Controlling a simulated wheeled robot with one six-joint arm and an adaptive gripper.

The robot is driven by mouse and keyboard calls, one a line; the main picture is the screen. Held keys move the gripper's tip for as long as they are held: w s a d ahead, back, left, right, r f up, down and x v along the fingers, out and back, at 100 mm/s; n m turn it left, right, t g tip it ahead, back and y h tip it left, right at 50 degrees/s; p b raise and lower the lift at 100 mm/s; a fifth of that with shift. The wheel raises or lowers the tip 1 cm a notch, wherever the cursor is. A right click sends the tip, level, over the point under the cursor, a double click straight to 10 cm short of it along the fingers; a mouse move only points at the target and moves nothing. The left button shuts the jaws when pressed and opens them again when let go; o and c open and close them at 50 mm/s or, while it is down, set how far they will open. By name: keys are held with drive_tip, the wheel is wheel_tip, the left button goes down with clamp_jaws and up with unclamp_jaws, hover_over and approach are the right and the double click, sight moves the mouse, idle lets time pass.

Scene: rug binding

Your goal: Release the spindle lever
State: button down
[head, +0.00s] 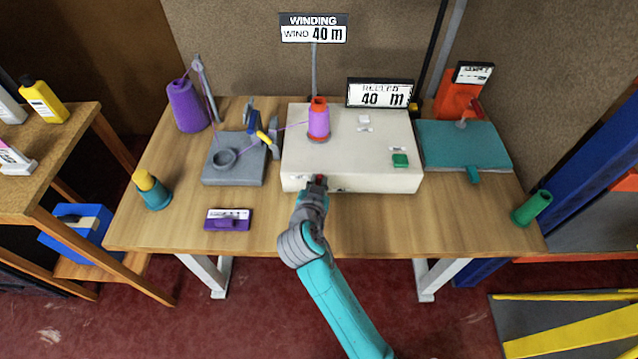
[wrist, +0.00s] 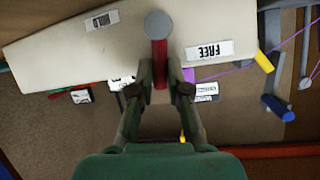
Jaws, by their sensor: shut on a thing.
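The spindle lever (wrist: 159,62) is a red bar with a round grey end, on the front of the white winder box (head: 290,170). In the wrist view my gripper (wrist: 160,78) is shut on the lever, with one finger on each side of it. In the head view my gripper (head: 316,186) is at the box's front face, and only a bit of red shows there. A label reading FREE (wrist: 208,50) is beside the lever in the wrist view. A purple-wound cone (head: 318,122) with an orange top stands upright on the box.
A sign (head: 313,28) reads WIND 40 m, and a display (head: 380,93) reads 40 m. A purple thread runs from the wound cone to a grey guide stand (head: 235,173). A green button (head: 400,160) is on the box. A teal plate (head: 465,145) lies at right.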

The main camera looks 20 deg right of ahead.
drive_tip(key=shift+f, duration=0.1)
drive_tip(key=c, duration=1.1)
unclamp_jaws()
drive_tip(key=shift+c, duration=0.2)
drive_tip(key=v, duration=1.2)
